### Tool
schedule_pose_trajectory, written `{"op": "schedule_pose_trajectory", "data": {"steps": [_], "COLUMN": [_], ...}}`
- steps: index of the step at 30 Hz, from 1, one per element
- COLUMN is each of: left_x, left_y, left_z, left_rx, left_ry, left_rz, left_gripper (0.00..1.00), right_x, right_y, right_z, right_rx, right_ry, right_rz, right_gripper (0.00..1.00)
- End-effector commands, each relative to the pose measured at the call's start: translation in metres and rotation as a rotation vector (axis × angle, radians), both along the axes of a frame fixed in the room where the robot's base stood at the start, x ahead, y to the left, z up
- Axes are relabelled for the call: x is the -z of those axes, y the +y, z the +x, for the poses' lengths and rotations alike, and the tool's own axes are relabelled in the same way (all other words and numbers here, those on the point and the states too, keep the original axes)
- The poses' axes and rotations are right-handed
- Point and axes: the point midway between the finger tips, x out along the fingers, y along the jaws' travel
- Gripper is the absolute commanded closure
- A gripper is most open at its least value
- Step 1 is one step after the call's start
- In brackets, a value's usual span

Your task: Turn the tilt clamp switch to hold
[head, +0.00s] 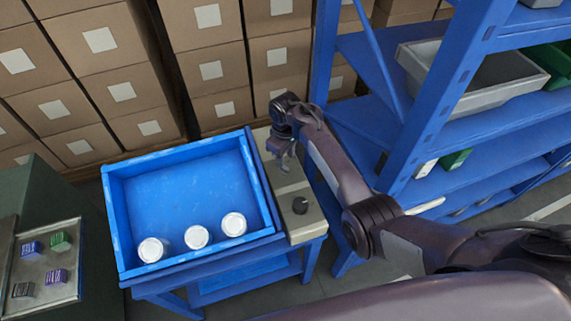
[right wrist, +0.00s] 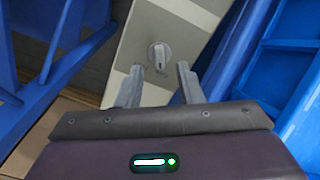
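A beige control box (head: 296,222) stands along the right side of the blue bin. My right gripper (head: 285,158) hangs over the farther part of the box. In the wrist view its two fingers (right wrist: 160,86) are apart with nothing between them, and the knob lies just beyond the tips. My left gripper is not in view.
The blue bin (head: 112,215) holds several white round items (head: 197,237) along its near side. A blue shelf rack (head: 420,150) stands close on the right. Stacked cartons (head: 205,75) fill the back. A tray with small coloured packs (head: 48,262) lies at the left.

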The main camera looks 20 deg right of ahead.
Motion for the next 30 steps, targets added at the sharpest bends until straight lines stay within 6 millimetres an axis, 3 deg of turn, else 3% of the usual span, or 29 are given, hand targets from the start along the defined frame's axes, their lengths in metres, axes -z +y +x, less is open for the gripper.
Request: {"op": "schedule_pose_trajectory", "data": {"steps": [9, 20, 28, 30], "left_x": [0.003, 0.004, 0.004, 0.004], "left_y": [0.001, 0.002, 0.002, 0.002], "left_z": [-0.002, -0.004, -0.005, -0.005], "left_rx": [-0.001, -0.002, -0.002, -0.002], "left_ry": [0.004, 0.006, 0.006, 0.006], "left_rz": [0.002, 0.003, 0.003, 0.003], "left_gripper": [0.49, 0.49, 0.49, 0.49], "right_x": [0.045, 0.052, 0.052, 0.052], "right_y": [-0.001, -0.001, -0.001, -0.001], "right_z": [0.000, 0.000, 0.000, 0.000], "right_rx": [0.003, 0.003, 0.003, 0.003], "right_ry": [0.000, -0.002, -0.002, -0.002], "right_rz": [-0.001, -0.001, -0.001, -0.001], "right_gripper": [0.66, 0.66, 0.99, 1.00]}}
